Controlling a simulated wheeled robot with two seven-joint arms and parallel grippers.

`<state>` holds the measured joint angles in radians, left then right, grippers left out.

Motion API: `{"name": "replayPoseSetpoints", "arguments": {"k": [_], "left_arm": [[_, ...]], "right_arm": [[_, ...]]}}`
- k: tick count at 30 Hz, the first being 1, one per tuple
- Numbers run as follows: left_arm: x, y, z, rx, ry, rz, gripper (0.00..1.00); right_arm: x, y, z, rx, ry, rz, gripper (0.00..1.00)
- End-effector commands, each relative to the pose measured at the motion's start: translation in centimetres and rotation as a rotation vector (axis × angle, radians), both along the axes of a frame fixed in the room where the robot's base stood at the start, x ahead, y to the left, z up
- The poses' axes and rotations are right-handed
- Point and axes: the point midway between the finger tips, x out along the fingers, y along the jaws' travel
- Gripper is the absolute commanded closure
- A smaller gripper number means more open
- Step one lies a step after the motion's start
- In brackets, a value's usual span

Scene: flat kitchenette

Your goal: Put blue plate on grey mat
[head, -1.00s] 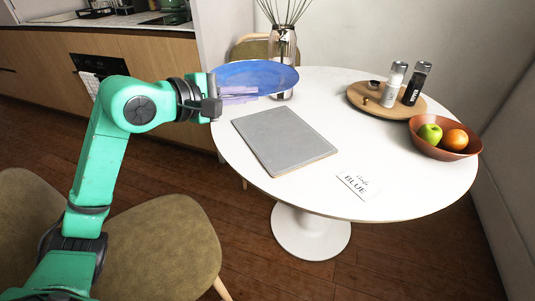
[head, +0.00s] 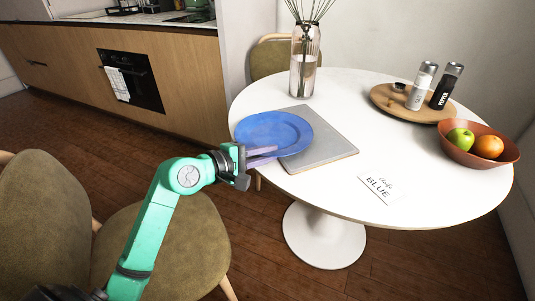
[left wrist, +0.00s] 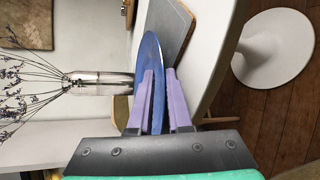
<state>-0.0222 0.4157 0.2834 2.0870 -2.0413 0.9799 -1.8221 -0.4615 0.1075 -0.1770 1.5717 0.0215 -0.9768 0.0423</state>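The blue plate (head: 272,129) is nearly level, overlapping the left part of the grey mat (head: 325,149) and the table's left edge in the head view. My left gripper (head: 272,154) is shut on its near rim, with one purple finger on each side. In the left wrist view the plate (left wrist: 151,49) runs between the two fingers (left wrist: 160,78), seen almost edge-on, and the mat (left wrist: 171,27) lies beyond it. Whether the plate touches the mat cannot be told; it looks slightly above. My right gripper is not in view.
A glass vase (head: 304,65) with stems stands behind the plate. A wooden tray (head: 405,107) with shakers, a fruit bowl (head: 482,158) and a card (head: 381,187) are on the white table (head: 330,189). Chairs (head: 175,235) stand at the near left.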

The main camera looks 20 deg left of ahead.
Motion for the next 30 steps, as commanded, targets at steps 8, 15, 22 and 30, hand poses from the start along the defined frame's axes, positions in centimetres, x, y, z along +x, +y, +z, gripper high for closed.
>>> {"name": "replayPoseSetpoints", "arguments": {"k": [8,15,22,30], "left_arm": [[0.0,0.0,0.0,0.0,0.0,0.0,0.83],[-2.2,1.2,0.5,0.005,0.001,-0.001,0.83],[-6.8,3.6,1.9,0.003,0.002,0.001,0.83],[-10.1,5.4,3.3,0.0,0.0,0.0,0.83]], "right_arm": [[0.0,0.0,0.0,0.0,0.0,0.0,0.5],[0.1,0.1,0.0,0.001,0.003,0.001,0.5],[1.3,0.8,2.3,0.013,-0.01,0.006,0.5],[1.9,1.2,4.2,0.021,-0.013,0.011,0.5]]}}
